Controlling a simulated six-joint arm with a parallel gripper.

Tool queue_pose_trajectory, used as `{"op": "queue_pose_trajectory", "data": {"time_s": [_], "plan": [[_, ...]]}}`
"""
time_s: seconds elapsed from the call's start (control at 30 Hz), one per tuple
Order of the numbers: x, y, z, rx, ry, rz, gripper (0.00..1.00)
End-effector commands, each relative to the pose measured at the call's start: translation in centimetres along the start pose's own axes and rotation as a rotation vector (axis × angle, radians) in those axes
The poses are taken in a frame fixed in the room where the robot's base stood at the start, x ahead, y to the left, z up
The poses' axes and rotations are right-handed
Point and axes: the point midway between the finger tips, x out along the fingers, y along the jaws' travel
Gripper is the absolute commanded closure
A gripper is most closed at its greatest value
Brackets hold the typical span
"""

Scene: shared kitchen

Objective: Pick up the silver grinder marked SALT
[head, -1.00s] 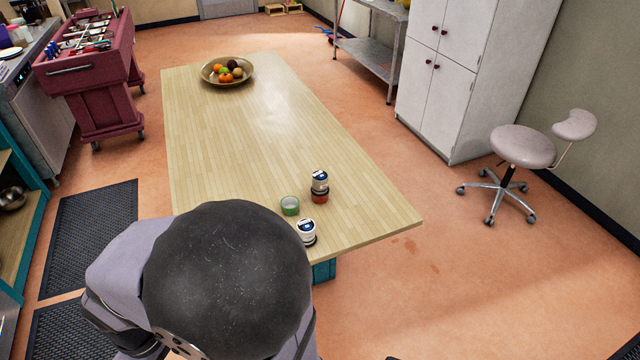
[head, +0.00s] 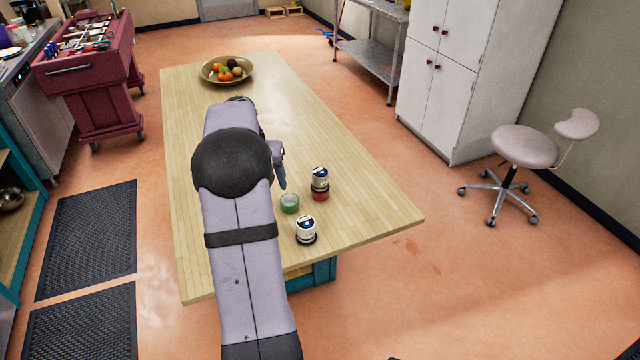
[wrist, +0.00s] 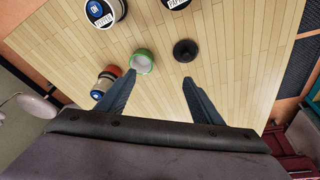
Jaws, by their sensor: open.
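A white-and-silver grinder with a dark base (head: 306,227) stands near the table's front edge; in the wrist view its label (wrist: 100,12) seems to read PEPPER. Another labelled top (wrist: 175,3) is cut off by the wrist view's upper edge. I cannot make out SALT on any. My gripper (wrist: 158,78) is open and empty above the table, fingers apart; my arm partly hides it in the head view.
A fruit bowl (head: 227,71) is at the table's far end.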

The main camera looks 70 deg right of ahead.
Motion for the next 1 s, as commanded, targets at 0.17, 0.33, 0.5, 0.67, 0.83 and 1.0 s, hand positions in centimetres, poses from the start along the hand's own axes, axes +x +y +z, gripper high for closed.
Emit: {"op": "queue_pose_trajectory", "data": {"time_s": [0.17,0.33,0.5,0.67,0.83,1.0], "plan": [[2.4,8.2,-5.4,0.205,0.046,0.059,0.40],[3.0,11.8,-7.2,0.287,0.070,0.082,0.40],[3.1,12.4,-7.4,0.300,0.073,0.087,0.40],[4.1,12.4,-7.5,0.298,0.071,0.087,0.40],[5.0,12.5,-7.6,0.297,0.073,0.086,0.40],[5.4,12.4,-7.6,0.297,0.072,0.086,0.40]]}}
